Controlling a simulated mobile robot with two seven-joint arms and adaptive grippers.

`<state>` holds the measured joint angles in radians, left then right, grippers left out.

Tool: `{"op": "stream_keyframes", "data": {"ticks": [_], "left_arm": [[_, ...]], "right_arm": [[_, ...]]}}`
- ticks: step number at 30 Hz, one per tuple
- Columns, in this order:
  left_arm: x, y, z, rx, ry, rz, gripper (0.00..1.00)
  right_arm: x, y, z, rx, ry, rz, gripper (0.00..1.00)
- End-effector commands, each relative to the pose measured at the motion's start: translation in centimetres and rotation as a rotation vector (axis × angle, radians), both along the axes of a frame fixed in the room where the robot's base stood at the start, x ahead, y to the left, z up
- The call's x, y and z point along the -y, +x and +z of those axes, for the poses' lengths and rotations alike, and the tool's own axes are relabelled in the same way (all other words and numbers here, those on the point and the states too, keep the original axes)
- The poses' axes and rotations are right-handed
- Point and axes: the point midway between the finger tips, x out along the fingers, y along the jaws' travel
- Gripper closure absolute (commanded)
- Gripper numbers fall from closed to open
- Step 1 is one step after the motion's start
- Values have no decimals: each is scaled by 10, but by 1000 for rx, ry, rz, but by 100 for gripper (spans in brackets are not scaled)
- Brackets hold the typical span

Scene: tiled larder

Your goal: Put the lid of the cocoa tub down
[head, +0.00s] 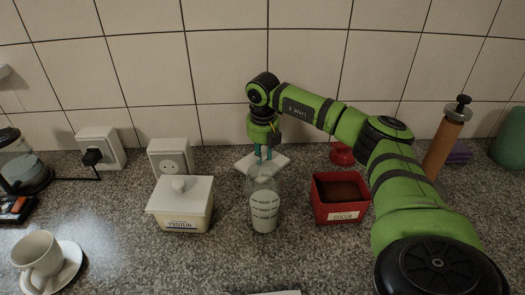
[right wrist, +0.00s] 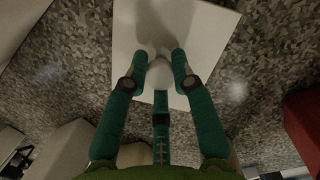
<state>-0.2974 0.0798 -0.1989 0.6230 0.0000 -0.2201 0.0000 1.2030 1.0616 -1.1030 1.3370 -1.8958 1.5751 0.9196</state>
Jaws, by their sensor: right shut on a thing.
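The cocoa tub (head: 326,207) is a red square box with a cream label, standing open on the counter with brown powder inside. Its red side also shows at the right edge of the right wrist view (right wrist: 302,115). A white square lid (head: 247,162) is left of and behind the tub, partly hidden by a glass bottle; in the right wrist view the lid (right wrist: 205,30) fills the top middle. My right gripper (head: 264,155) points down, with teal fingers shut on the lid's round knob (right wrist: 160,73). I cannot tell whether the lid touches the counter. My left gripper is not in view.
The bottle (head: 264,208) with white contents stands just in front of the lid. A lidded protein tub (head: 182,218) is to the left, a cup (head: 38,255) on a saucer front left. A small red object (head: 342,154) and a wooden mill (head: 443,142) are behind right. Sockets line the wall.

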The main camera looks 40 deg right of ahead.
Motion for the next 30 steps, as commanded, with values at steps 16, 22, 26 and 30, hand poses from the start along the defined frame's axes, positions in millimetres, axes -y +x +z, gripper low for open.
{"op": "stream_keyframes", "data": {"ticks": [16, 22, 26, 30], "left_arm": [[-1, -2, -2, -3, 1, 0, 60], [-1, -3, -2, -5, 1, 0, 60], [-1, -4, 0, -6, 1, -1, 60], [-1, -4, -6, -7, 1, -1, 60]], "right_arm": [[0, 0, -4, 1, 0, 0, 50], [0, 0, -4, 1, 0, 0, 50], [0, 0, 2, 3, 0, 0, 50], [-2, -1, 20, 6, 0, 1, 50]]}}
